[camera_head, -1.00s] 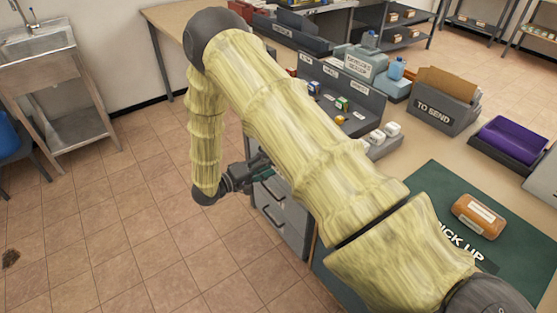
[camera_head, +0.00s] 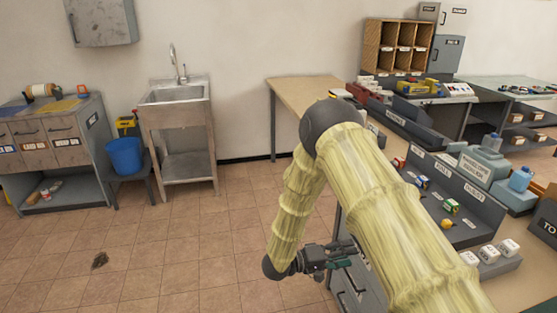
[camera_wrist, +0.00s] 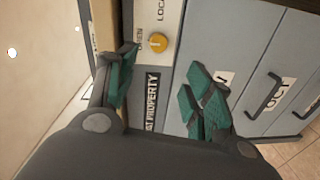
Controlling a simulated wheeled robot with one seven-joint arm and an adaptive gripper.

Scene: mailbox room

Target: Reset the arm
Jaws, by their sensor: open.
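My arm shows in the head view in a pale yellow sleeve, bent down at the elbow. My gripper (camera_head: 335,258) is at its low end, beside the grey drawer front under the counter. In the wrist view my gripper (camera_wrist: 163,90) has its green-padded fingers spread apart with nothing between them.
A steel sink (camera_head: 178,95), a blue bucket (camera_head: 126,156) and a grey cabinet (camera_head: 55,150) stand along the back wall. The counter at right holds a dark sorting rack (camera_head: 470,205) and small dice-like blocks (camera_head: 490,255). The tiled floor (camera_head: 190,245) at left is mostly open.

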